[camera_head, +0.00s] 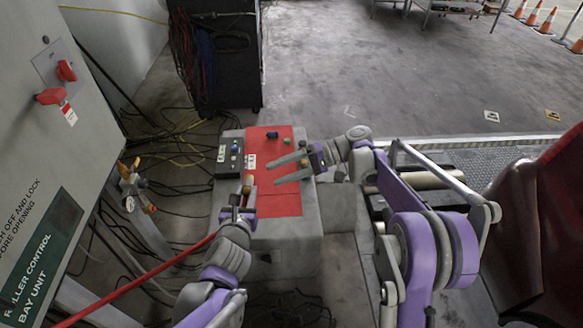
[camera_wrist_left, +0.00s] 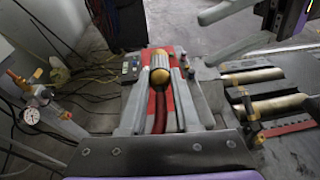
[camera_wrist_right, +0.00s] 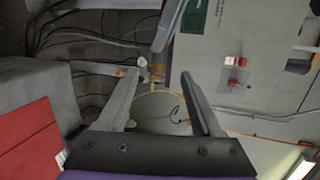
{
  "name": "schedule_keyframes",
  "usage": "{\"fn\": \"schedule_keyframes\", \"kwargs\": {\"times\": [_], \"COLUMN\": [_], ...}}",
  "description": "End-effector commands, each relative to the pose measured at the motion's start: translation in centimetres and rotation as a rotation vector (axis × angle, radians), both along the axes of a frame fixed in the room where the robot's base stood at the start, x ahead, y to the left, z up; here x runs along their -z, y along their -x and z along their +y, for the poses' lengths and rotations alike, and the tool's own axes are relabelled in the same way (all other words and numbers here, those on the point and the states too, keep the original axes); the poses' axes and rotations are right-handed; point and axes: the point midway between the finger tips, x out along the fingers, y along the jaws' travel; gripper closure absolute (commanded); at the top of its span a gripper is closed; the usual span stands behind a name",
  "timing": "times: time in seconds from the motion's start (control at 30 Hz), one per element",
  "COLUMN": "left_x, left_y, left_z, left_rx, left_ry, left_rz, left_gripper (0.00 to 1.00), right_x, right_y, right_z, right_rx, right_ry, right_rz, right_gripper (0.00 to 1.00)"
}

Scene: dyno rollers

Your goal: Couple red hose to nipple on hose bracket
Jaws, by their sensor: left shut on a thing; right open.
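My left gripper (camera_head: 247,186) is shut on the red hose (camera_head: 140,279), just behind its brass-coloured end. In the left wrist view the yellow-brass hose end (camera_wrist_left: 160,72) points away between the fingers, with the red hose (camera_wrist_left: 160,113) behind it. The hose trails to the lower left in the head view. My right gripper (camera_head: 277,171) is open and empty above the red mat, its fingers pointing left. A brass fitting with a gauge (camera_head: 132,184) stands left of the cabinet; it also shows in the left wrist view (camera_wrist_left: 33,105). I cannot clearly make out the nipple.
A grey cabinet (camera_head: 229,205) with a red mat (camera_head: 280,203) lies below both grippers. A small control box (camera_head: 229,157) and small blue and green items sit on it. A roller control cabinet (camera_head: 60,150) stands at left. Black cables cover the floor between; rollers are at right.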

Motion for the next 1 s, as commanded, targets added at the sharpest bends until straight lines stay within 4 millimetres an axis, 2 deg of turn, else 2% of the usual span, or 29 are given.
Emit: {"fn": "schedule_keyframes", "kwargs": {"times": [0.2,0.4,0.6,0.87,1.0], "left_x": [0.0,0.0,0.0,0.0,0.0], "left_y": [0.0,0.0,0.0,0.0,0.0], "left_z": [0.0,0.0,0.0,0.0,0.0], "left_rx": [0.000,0.000,0.000,0.000,0.000], "left_ry": [0.000,0.000,0.000,0.000,0.000], "left_rz": [0.000,0.000,0.000,0.000,0.000], "left_gripper": [1.00,1.00,1.00,1.00,1.00], "right_x": [1.2,1.9,2.3,2.3,2.3], "right_y": [0.8,1.2,1.3,1.3,1.3], "right_z": [4.2,6.9,8.1,8.2,8.2], "right_rx": [-0.003,-0.001,0.001,0.001,0.001], "right_ry": [0.000,0.001,0.001,0.001,0.001], "right_rz": [0.001,0.000,0.000,0.001,0.001], "right_gripper": [0.33,0.33,0.33,0.33,0.55]}}
